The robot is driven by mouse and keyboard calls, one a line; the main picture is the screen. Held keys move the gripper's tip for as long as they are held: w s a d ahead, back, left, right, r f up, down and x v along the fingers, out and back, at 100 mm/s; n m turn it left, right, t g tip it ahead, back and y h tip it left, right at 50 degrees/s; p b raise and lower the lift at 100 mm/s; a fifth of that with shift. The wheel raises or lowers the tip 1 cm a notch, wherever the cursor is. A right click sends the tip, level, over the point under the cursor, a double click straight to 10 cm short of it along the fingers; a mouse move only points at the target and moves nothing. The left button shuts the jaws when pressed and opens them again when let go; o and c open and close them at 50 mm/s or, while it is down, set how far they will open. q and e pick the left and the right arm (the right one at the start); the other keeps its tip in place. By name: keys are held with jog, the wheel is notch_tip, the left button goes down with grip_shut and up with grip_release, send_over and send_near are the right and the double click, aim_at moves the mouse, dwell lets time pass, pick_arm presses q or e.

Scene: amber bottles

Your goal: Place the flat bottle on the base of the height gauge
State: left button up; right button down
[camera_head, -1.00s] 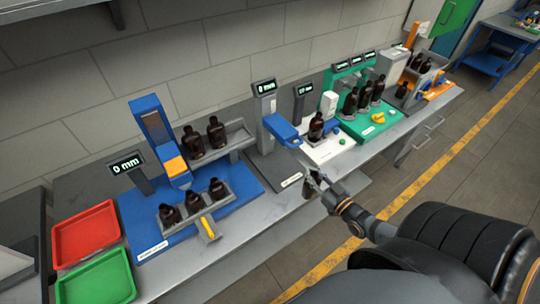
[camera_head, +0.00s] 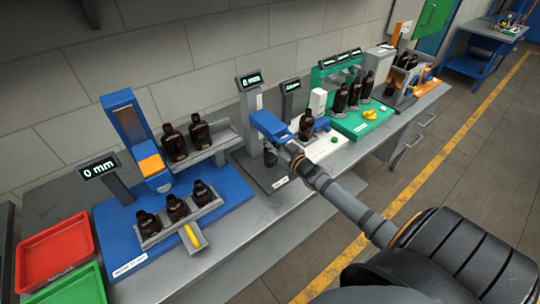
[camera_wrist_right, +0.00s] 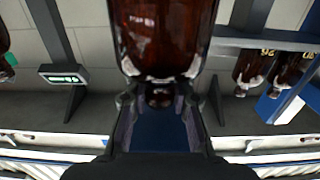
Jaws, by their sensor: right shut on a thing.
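The height gauge (camera_head: 248,108) is a grey column with a display, a blue arm (camera_head: 270,124) and a dark flat base (camera_head: 283,178). My right gripper (camera_head: 288,152) is at the gauge, just under and in front of the blue arm. It is shut on a dark amber bottle (camera_head: 270,158), which is mostly hidden in the head view. In the right wrist view my gripper's fingers (camera_wrist_right: 160,108) hold the brown bottle (camera_wrist_right: 165,35) by its neck end. The bottle is over the base; I cannot tell whether it touches it. My left gripper is not in view.
A blue station (camera_head: 230,190) with several bottles on racks stands to the left. A white plate (camera_head: 322,147) with one bottle (camera_head: 306,125) is close on the right. A green station (camera_head: 365,120) with bottles is beyond. Red (camera_head: 55,250) and green (camera_head: 75,288) trays sit at left.

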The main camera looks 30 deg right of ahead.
jog(key=shift+w+r, duration=0.1)
jog(key=shift+w, duration=0.1)
notch_tip(320, 180, down, 3)
jog(key=shift+f, duration=0.3)
jog(key=shift+a+f, duration=0.1)
jog(key=shift+f, duration=0.05)
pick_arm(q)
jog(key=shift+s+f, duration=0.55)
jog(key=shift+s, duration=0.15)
pick_arm(e)
jog(key=c, duration=1.1)
grip_release()
jog(key=shift+c, duration=0.2)
